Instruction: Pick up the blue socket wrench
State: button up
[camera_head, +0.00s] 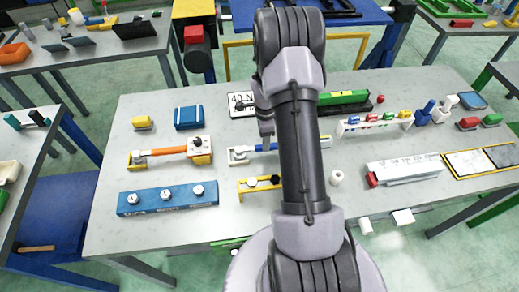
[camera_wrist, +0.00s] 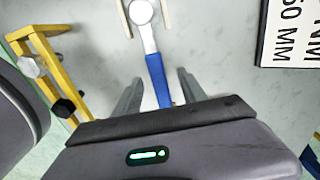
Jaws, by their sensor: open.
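The blue socket wrench (camera_head: 262,147) lies in a pale holder (camera_head: 238,161) near the middle of the grey table, its middle partly hidden behind my arm. In the wrist view, its blue handle (camera_wrist: 157,77) runs between the two fingers of my gripper (camera_wrist: 161,78), and its round silver head (camera_wrist: 141,12) sits between two pale uprights at the top. My gripper is open, with a gap showing on each side of the handle. The handle's near end is hidden behind the gripper body. How far the fingers are above the table I cannot tell.
A yellow stand (camera_wrist: 50,65) with dark and pale hex pieces is left of the fingers. A white lettered sign (camera_wrist: 292,35) lies to the right. An orange wrench (camera_head: 167,151) in its holder and a blue block with gauges (camera_head: 150,208) are at the table's left.

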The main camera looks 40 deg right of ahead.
jog(key=f, duration=0.4)
jog(key=shift+a, duration=0.3)
jog(key=shift+r, duration=0.1)
grip_shut()
